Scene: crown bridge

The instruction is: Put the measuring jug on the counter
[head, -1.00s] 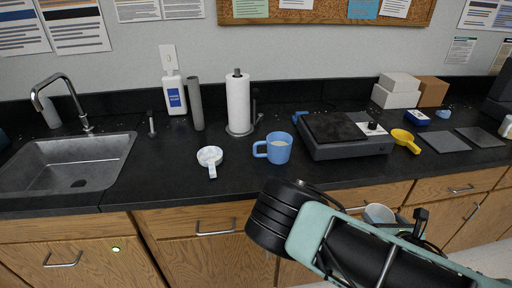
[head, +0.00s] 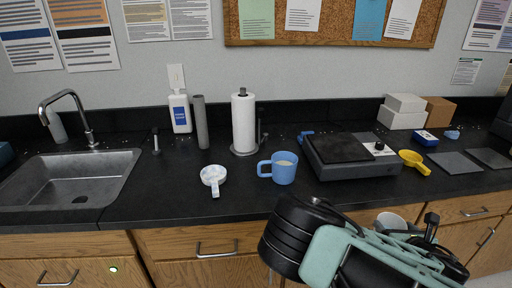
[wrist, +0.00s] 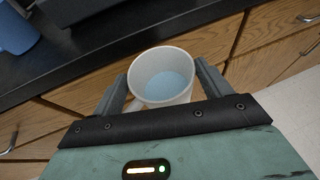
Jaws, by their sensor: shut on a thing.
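The measuring jug (wrist: 148,60), a whitish cup-shaped vessel with a pale blue inside, is between the two fingers of my gripper (wrist: 161,78) in the wrist view. My gripper is shut on it, one finger on each side. Part of a handle seems to show at its lower left. In the head view the jug (head: 391,219) is partly hidden behind my arm, in front of the wooden cabinets. The black counter (head: 240,197) runs across the head view; its edge also shows at the upper left of the wrist view (wrist: 95,52).
On the counter stand a blue mug (head: 284,169), a white round-headed scoop (head: 213,177), a paper towel roll (head: 243,124), a dark hot plate (head: 350,158) and a yellow scoop (head: 414,161). A sink (head: 70,180) is at left. Bare counter lies between sink and white scoop.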

